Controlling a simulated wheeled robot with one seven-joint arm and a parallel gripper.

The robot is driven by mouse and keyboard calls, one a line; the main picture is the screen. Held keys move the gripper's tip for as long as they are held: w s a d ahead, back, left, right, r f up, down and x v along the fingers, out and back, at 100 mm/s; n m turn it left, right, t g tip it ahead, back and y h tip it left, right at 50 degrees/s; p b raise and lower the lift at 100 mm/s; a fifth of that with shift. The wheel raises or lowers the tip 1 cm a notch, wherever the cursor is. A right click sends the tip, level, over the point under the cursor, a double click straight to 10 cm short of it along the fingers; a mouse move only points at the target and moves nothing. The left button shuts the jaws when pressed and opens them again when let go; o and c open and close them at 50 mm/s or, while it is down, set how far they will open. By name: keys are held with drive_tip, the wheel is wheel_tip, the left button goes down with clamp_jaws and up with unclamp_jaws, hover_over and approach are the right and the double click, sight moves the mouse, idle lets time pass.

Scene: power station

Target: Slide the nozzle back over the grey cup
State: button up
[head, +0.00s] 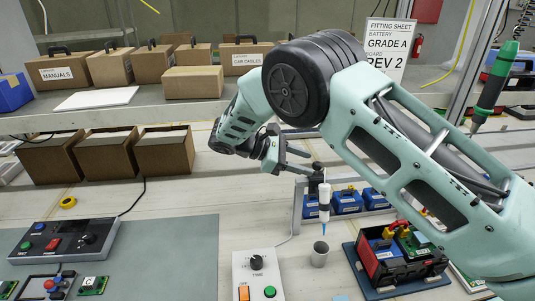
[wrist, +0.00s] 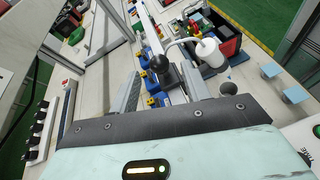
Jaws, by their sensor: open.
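The nozzle (head: 324,201) is a white cylinder with a blue tip, hanging upright from a grey frame. A black ball knob (wrist: 160,63) sits beside the white cylinder (wrist: 208,52) in the wrist view. The grey cup (head: 320,255) stands on the table; in the head view the tip appears just above and behind its rim. In the wrist view the cup (wrist: 228,89) lies to one side of the cylinder. My gripper (head: 301,160) is open near the knob; in the wrist view its fingers (wrist: 161,76) lie either side of the knob, not visibly gripping it.
A white control box (head: 257,277) with a dial and buttons stands left of the cup. Blue bins (head: 347,202) stand behind the nozzle. A dark tray with a battery unit (head: 398,262) is at right. Open brown boxes (head: 108,155) stand at left.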

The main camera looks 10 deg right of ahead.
drive_tip(key=b+v, duration=0.1)
drive_tip(key=v, duration=1)
drive_tip(key=shift+a+b, duration=0.35)
drive_tip(key=shift+r, duration=0.15)
drive_tip(key=s+d+m+t+y, duration=0.1)
drive_tip(key=s+y, duration=0.6)
drive_tip(key=s, duration=1)
drive_tip(key=s+d+m+t+y, duration=0.1)
drive_tip(key=s+d+m+y, duration=0.2)
drive_tip(key=s, duration=1.5)
drive_tip(key=m+y, duration=0.2)
drive_tip(key=y, duration=0.2)
drive_tip(key=shift+s+d, duration=0.15)
drive_tip(key=shift+s, duration=0.1)
